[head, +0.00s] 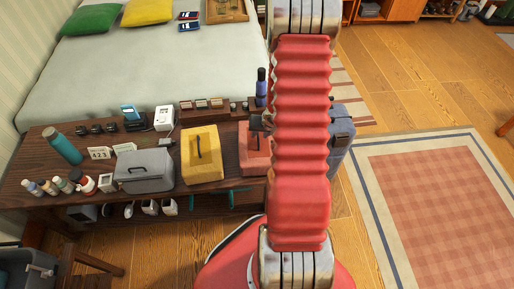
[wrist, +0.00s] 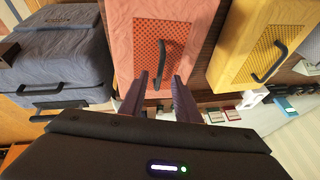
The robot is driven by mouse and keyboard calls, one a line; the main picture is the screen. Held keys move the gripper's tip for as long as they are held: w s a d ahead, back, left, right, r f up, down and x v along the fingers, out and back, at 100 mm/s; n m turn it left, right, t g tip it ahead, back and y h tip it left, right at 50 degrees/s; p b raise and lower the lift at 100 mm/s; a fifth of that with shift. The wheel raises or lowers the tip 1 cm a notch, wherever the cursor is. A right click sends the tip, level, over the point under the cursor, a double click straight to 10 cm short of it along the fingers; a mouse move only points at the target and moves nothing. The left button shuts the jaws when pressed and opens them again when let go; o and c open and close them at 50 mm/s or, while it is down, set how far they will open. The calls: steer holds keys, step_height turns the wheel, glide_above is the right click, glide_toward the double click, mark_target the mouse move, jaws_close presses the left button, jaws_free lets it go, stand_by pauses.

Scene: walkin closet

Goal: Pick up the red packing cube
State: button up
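The red packing cube (head: 252,158) is a salmon-red fabric block with a mesh top and a dark handle. In the head view it sits on the wooden bench, partly hidden by my arm. In the wrist view the red cube (wrist: 130,22) fills the upper middle, with its black handle (wrist: 163,62) near the fingertips. My gripper (wrist: 160,78) is open, its two dark fingers apart on either side of the handle's near end. I cannot tell whether they touch the cube. In the head view my arm hides the gripper.
A yellow packing cube (head: 202,157) stands left of the red one, and a grey cube (head: 145,172) further left. Blue-grey bags (wrist: 55,65) stand close on the other side. Small boxes, bottles and a teal flask (head: 63,146) share the bench (head: 95,190).

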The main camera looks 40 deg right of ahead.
steer(key=shift+x, duration=1)
steer(key=shift+c, duration=0.3)
jaws_close()
stand_by(0.7)
